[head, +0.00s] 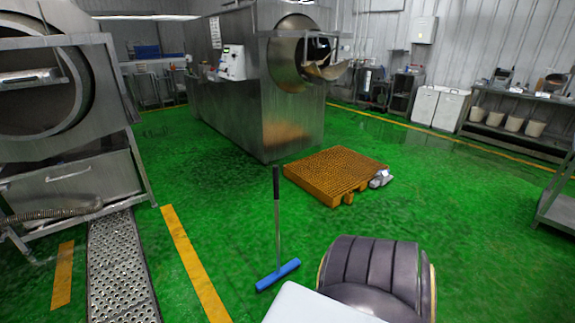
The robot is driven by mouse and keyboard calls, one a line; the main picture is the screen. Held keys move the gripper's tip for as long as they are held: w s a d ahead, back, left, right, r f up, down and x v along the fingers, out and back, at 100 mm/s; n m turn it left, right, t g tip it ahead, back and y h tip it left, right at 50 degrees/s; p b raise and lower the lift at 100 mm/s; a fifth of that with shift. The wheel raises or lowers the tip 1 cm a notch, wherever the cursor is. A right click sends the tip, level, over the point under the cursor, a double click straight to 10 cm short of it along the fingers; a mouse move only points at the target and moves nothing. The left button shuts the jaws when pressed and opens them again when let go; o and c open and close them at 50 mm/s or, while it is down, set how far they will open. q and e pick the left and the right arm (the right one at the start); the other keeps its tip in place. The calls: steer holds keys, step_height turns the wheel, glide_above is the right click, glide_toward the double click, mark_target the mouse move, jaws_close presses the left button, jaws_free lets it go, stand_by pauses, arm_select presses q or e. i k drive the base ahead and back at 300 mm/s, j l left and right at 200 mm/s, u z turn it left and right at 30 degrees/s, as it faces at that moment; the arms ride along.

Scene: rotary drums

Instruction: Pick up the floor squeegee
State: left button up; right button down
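Neither my left nor my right gripper is in view.
An orange pallet (335,170) lies behind and right of the squeegee, with a crumpled silvery thing (380,178) at its corner. A large steel drum machine (265,90) stands behind. Another drum machine (70,175) and a metal grating (118,265) are left. Green floor surrounds the squeegee.

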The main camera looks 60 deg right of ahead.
mark_target(282, 272)
steer(key=z, duration=1.95)
